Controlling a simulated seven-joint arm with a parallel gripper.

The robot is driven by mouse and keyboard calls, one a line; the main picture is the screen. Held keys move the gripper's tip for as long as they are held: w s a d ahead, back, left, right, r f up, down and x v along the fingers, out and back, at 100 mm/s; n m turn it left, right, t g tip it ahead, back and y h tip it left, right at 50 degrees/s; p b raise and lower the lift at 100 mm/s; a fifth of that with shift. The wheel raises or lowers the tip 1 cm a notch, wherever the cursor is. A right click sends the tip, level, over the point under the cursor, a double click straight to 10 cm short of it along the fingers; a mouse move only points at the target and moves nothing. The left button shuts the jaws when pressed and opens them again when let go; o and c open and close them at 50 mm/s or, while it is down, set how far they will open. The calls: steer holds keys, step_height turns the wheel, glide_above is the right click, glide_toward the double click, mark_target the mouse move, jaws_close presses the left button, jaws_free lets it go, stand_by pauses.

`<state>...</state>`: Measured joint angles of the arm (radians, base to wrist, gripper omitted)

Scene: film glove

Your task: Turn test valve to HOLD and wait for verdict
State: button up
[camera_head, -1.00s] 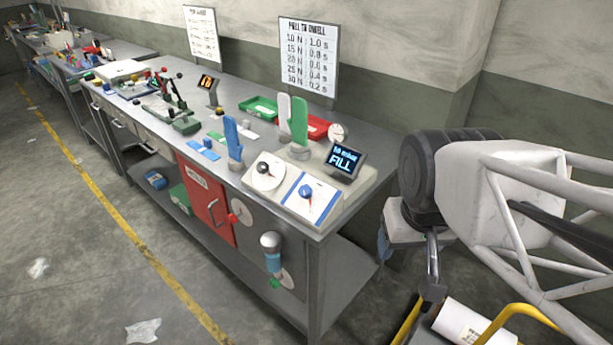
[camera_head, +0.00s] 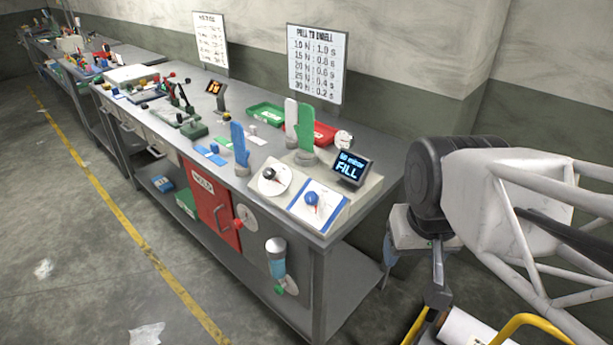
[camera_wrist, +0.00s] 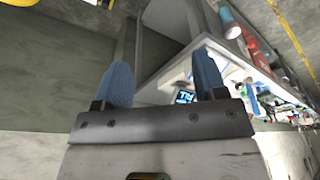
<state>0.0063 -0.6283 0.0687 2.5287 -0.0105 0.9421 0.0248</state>
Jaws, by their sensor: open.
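A blue knob (camera_head: 312,198) with a red mark sits on a white, blue-edged panel at the bench's near right corner. A black knob (camera_head: 269,174) sits on a round white dial beside it. I cannot read the position labels, so I cannot tell which knob is the test valve. A small display (camera_head: 349,167) behind them reads FILL; it also shows in the wrist view (camera_wrist: 185,96). My gripper (camera_wrist: 163,82) has two blue fingers, spread apart with nothing between them. In the head view it is mostly hidden beside the bench's right end, away from the knobs.
Blue (camera_head: 240,149), green (camera_head: 305,133) and white glove shapes stand upright behind the knobs. Wall sign (camera_head: 316,63) lists pulls and dwell times. Floor left is mostly clear.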

steer(key=w, duration=0.1)
steer(key=m+g, duration=0.3)
steer(key=m, duration=0.5)
glide_above(311, 195)
steer(key=f, duration=0.4)
steer(key=s+f, duration=0.1)
steer(key=f, duration=0.1)
steer(key=shift+d, duration=0.3)
steer(key=shift+w+a+f, duration=0.3)
steer(key=shift+w+a, duration=0.05)
steer(key=shift+w, duration=0.2)
steer(key=shift+f, duration=0.15)
steer(key=shift+f, duration=3.75)
steer(key=c, duration=0.9)
